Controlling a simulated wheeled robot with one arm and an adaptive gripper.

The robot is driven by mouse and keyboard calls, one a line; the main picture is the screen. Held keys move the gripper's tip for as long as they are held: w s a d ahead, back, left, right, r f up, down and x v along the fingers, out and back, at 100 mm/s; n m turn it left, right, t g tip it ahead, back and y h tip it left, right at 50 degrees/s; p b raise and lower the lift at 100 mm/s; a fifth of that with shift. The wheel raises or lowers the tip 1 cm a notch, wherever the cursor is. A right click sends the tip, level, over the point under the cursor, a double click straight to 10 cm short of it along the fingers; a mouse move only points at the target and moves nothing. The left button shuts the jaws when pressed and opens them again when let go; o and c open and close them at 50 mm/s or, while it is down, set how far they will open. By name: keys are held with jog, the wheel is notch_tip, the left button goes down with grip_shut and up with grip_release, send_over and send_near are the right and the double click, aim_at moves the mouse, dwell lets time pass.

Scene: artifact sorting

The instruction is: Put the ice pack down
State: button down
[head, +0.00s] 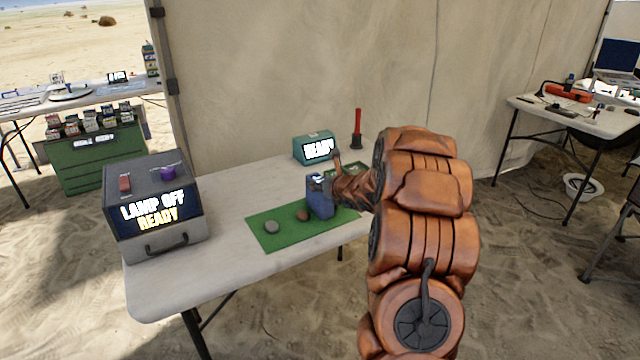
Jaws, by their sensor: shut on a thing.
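A blue block-shaped ice pack (319,200) is upright over the right part of a green mat (272,243) on the white table. My gripper (322,186) is shut on the ice pack near its top, reaching in from the right. I cannot tell whether the bottom of the ice pack touches the mat. My arm hides part of the table's right end.
A grey stone (272,227) and a brown stone (302,215) lie on the mat. A lamp box (165,243) reading "LAMP OFF READY" stands at the left. A teal device (303,150) and a red-handled tool (357,125) stand behind. The table's front left is clear.

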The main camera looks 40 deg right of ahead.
jog(key=shift+f, duration=0.1)
jog(key=c, duration=0.5)
grip_release()
jog(key=shift+c, duration=0.2)
jog(key=shift+s+r, duration=0.15)
jog(key=shift+r, duration=0.05)
jog(key=d+b+v, duration=0.1)
jog(key=v, duration=1)
jog(key=shift+s+a, duration=0.35)
jog(key=shift+a, duration=0.15)
